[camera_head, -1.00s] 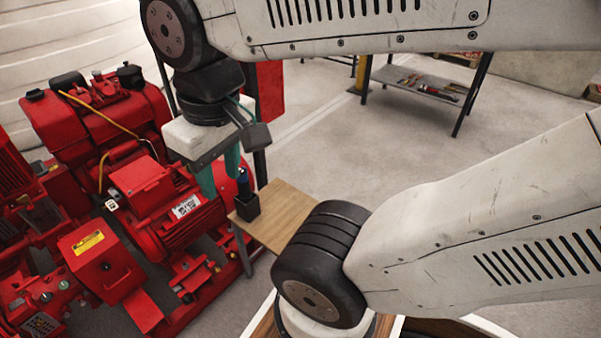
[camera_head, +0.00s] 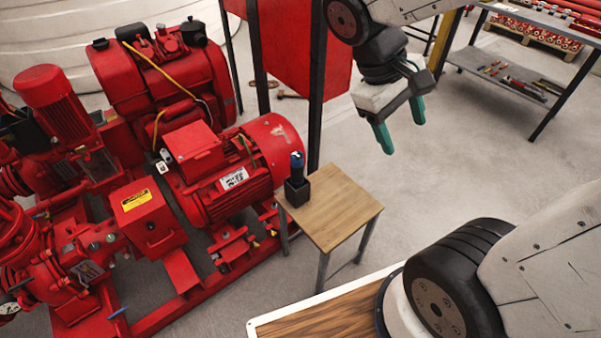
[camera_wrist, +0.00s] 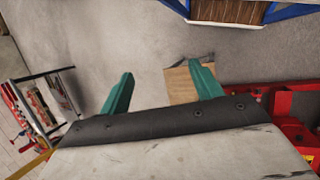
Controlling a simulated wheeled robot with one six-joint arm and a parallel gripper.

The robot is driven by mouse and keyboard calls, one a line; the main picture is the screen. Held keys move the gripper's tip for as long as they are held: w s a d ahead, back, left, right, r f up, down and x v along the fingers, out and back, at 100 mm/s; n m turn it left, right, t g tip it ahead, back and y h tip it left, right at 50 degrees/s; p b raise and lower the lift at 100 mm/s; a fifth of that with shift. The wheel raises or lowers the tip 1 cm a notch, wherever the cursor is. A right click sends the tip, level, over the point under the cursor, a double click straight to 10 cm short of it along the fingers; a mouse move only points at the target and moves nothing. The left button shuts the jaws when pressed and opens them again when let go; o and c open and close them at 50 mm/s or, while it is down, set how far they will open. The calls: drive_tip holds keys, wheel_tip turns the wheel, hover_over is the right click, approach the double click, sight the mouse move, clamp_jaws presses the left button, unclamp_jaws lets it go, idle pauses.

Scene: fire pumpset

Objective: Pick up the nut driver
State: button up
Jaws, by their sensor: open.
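The nut driver (camera_head: 297,161) appears to be the dark tool with a blue part standing upright in a small black holder (camera_head: 297,192). The holder sits on the left part of a small wooden table (camera_head: 345,207), beside the red pump motor. My gripper (camera_head: 402,124) is open and empty, with two green fingers, up and to the right of the table in the head view. In the wrist view my gripper (camera_wrist: 163,90) shows its fingers spread, with the wooden tabletop (camera_wrist: 181,86) partly behind the right finger. I cannot make out the tool in that view.
The red pumpset (camera_head: 205,190) fills the left side, close to the table. A grey workbench (camera_head: 505,82) with several tools on its shelf stands at the back right. A red panel (camera_head: 285,45) stands behind the motor. Open floor lies between table and workbench.

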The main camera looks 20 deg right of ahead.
sight(294, 175)
drive_tip(key=w+f+n+t+h, duration=0.3)
drive_tip(key=w+f+n+h, duration=0.8)
drive_tip(key=w+f, duration=0.6)
drive_tip(key=w+a+f+n+t+y, duration=0.1)
drive_tip(key=w+a+f+n+t, duration=0.2)
drive_tip(key=f, duration=0.5)
drive_tip(key=a+f+n+t+y, duration=0.1)
drive_tip(key=a+f+n+t, duration=0.25)
drive_tip(key=f+n, duration=0.35)
drive_tip(key=w+a+f+n+t+y, duration=0.1)
drive_tip(key=w+a+f+n+t, duration=0.15)
drive_tip(key=f+t, duration=0.4)
drive_tip(key=w+a+f+n+y, duration=0.1)
drive_tip(key=w+a+n+t+y, duration=0.1)
drive_tip(key=w, duration=0.1)
drive_tip(key=shift+a+f, duration=0.4)
drive_tip(key=shift+w, duration=0.4)
drive_tip(key=x, duration=0.7)
drive_tip(key=shift+d, duration=0.15)
drive_tip(key=shift+r, duration=0.1)
drive_tip(key=shift+c, duration=0.2)
